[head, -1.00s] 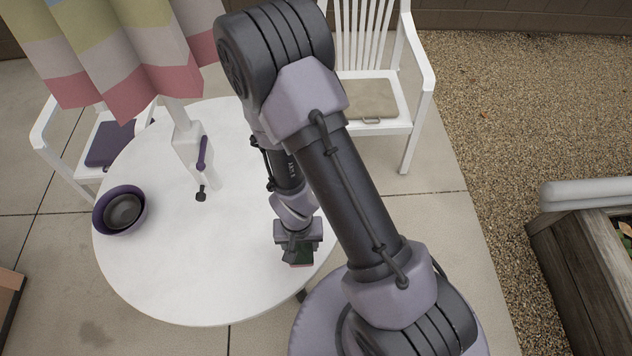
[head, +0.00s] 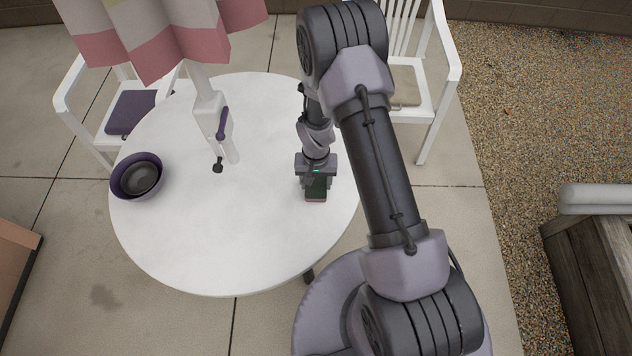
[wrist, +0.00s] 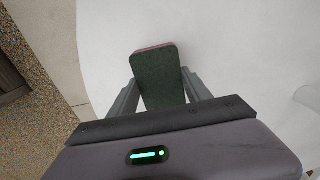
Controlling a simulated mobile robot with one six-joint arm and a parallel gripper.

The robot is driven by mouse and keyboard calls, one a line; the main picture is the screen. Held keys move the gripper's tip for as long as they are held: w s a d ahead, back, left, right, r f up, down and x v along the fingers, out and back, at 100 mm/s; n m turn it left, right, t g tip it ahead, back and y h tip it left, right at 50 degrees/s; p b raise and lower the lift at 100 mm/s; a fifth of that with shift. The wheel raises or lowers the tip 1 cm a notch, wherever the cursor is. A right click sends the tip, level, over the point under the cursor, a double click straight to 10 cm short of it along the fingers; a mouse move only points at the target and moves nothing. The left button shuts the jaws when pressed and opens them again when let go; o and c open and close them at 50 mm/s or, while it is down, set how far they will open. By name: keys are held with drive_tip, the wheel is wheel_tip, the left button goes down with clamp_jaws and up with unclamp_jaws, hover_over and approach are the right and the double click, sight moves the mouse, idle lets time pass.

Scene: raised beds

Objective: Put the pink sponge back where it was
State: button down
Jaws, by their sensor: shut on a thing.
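My gripper (head: 316,189) is shut on the pink sponge (head: 316,200), at the right side of the round white table (head: 220,250). The sponge's dark green face shows most, with a thin pink edge. In the wrist view the sponge (wrist: 158,80) sits between the two grey fingers, green face toward the camera and a pink strip along its far edge. The white tabletop lies behind it. I cannot tell whether the sponge touches the table.
Nested purple and grey bowls (head: 138,178) stand at the table's left. A parasol post with a purple crank (head: 224,123) rises from the table under a striped canopy (head: 165,35). White chairs with cushions (head: 132,112) stand behind. The table's front is clear.

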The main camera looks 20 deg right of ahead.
drive_tip(key=shift+f, duration=0.2)
drive_tip(key=shift+c, duration=2.3)
unclamp_jaws()
drive_tip(key=shift+r, duration=0.1)
wheel_tip(320, 180, up, 20)
drive_tip(key=p, duration=0.4)
wheel_tip(320, 180, up, 7)
drive_tip(key=t, duration=0.2)
hover_over(315, 182)
drive_tip(key=s, duration=0.1)
drive_tip(key=s+a+r+t+y, duration=0.1)
drive_tip(key=s+a+r+t, duration=0.1)
drive_tip(key=s+r, duration=0.7)
drive_tip(key=s+a+r+t+y, duration=0.1)
drive_tip(key=s+r, duration=0.8)
drive_tip(key=r, duration=0.1)
drive_tip(key=shift+s+a+r+m+t, duration=0.2)
drive_tip(key=shift+s+a+m+t, duration=0.05)
drive_tip(key=shift+a+m+t, duration=0.15)
